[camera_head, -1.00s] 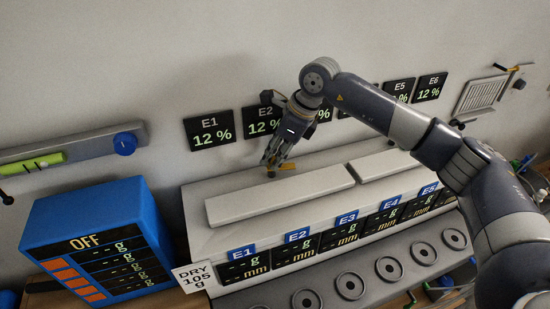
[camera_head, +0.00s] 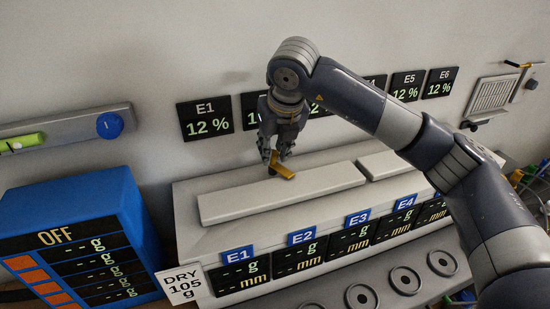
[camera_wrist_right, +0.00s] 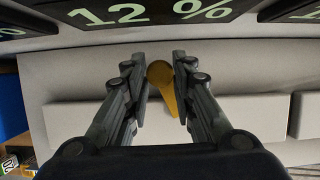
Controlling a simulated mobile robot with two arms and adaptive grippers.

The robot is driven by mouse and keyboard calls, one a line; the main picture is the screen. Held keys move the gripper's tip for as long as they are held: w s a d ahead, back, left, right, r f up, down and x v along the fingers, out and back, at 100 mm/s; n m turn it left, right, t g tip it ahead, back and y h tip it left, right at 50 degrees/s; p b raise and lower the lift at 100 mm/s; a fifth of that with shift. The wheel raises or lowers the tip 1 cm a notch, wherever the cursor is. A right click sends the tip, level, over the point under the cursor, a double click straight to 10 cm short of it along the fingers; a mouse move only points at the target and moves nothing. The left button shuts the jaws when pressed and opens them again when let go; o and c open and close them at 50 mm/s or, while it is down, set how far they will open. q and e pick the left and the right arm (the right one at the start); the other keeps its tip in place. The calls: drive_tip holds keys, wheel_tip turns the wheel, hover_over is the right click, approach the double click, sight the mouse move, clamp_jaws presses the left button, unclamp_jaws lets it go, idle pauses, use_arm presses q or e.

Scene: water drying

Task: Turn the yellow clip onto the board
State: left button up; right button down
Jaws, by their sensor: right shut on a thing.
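The yellow clip (camera_head: 283,171) is at the back edge of the left pale board (camera_head: 240,204), which lies on top of the long pale housing. My right gripper (camera_head: 277,162) points down and is shut on the clip. In the right wrist view, the clip's round end (camera_wrist_right: 159,72) sits between the fingers (camera_wrist_right: 160,85). Its narrow end points toward the board (camera_wrist_right: 85,118) and overlaps its back edge. I cannot tell whether it touches the board. My left gripper is not in view.
A second pale board (camera_head: 390,163) lies to the right. Black percentage displays (camera_head: 207,118) hang on the wall behind. A blue box with an OFF display (camera_head: 75,245) stands at the left. A row of grey rings (camera_head: 405,280) runs along the front.

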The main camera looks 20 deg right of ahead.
drive_tip(key=m+h+b, duration=0.1)
drive_tip(key=m+b, duration=0.1)
drive_tip(key=m, duration=0.1)
drive_tip(key=shift+a+f, duration=0.1)
drive_tip(key=shift+a, duration=0.05)
drive_tip(key=shift+m+h+b, duration=0.4)
drive_tip(key=shift+m, duration=0.4)
drive_tip(key=c, duration=1.6)
unclamp_jaws()
drive_tip(key=shift+w, duration=0.1)
